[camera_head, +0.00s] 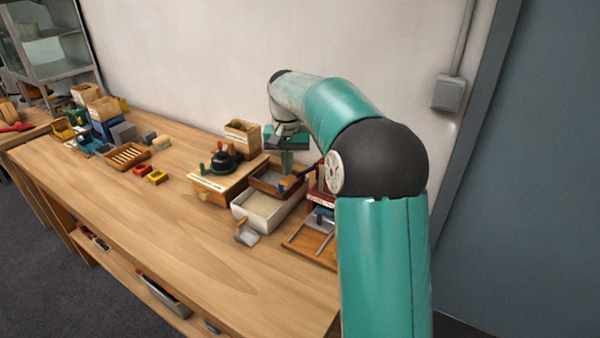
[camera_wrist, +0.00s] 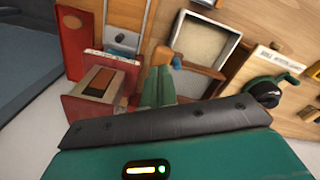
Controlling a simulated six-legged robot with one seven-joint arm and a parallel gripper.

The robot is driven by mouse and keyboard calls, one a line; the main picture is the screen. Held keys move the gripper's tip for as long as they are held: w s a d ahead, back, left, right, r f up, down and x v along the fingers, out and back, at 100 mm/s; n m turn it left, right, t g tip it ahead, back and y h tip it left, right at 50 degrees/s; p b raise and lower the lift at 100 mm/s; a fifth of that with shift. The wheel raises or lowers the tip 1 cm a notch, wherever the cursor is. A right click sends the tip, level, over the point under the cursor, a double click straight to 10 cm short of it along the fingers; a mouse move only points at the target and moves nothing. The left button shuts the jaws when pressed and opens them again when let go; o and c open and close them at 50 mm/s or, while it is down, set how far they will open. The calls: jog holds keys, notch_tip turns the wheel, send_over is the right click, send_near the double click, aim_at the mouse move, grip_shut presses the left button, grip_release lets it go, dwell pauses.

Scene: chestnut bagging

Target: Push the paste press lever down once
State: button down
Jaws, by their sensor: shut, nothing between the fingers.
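My gripper (camera_wrist: 158,88) shows its green fingers close together, with nothing between them. In the head view my gripper (camera_head: 288,162) points down above the trays near the wall. A red stand (camera_wrist: 98,100) with a brown block is left of the fingers in the wrist view. It appears to be the paste press, though I cannot be sure. In the head view the red stand (camera_head: 322,178) is partly hidden by my arm.
A pale tray (camera_head: 262,212) and a small scoop (camera_head: 246,233) are in front. A wooden box (camera_head: 242,134) stands behind. The table's front middle (camera_head: 170,225) is clear.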

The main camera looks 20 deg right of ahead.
dwell(0.4)
jog(key=shift+r, duration=2.5)
